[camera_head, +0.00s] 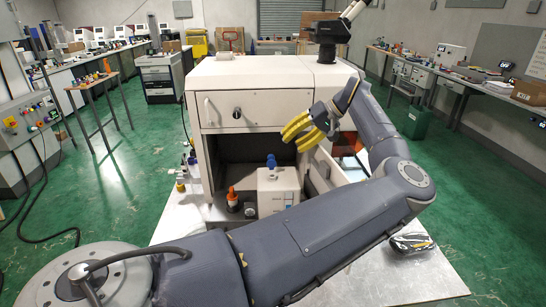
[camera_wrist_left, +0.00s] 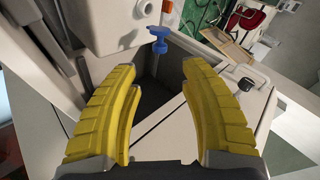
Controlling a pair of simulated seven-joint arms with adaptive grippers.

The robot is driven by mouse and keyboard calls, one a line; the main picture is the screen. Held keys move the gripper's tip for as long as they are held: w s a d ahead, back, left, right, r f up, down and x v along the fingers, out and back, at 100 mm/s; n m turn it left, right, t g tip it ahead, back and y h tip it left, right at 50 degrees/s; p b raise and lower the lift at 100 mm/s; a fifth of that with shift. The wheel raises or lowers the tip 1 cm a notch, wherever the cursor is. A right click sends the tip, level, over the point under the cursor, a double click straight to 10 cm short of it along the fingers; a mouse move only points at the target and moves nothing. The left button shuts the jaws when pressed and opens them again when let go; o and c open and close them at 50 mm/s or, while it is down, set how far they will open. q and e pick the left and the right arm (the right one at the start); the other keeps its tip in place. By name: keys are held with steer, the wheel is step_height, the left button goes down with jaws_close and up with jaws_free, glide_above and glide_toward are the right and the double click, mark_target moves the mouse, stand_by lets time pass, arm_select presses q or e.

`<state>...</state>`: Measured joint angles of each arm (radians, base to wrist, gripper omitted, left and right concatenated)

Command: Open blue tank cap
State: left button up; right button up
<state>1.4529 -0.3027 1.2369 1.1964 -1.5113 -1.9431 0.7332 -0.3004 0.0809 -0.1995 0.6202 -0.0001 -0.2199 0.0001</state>
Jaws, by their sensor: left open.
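The blue tank cap (camera_head: 271,160) sits on top of a small white tank (camera_head: 278,188) in the open bay of the white machine. In the left wrist view, the blue cap (camera_wrist_left: 158,40) shows beyond and between my fingertips, beside the white tank body (camera_wrist_left: 108,25). My left gripper (camera_head: 291,140) has yellow fingers, which are spread open and empty, above and to the right of the cap in the head view. In the left wrist view my left gripper (camera_wrist_left: 160,68) is apart from the cap. My right gripper is not in view.
The white machine cabinet (camera_head: 250,88) surrounds the bay from above and at the sides. An orange-topped bottle (camera_head: 232,198) stands left of the tank. Several small bottles (camera_head: 190,165) stand outside the machine's left wall. A packet (camera_head: 411,243) lies on the table at right.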

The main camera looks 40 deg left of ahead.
mark_target(273, 156)
arm_select(q)
steer(key=x, duration=0.9)
steer(key=shift+s+a+f, duration=0.15)
steer(key=shift+c, duration=0.4)
jaws_close()
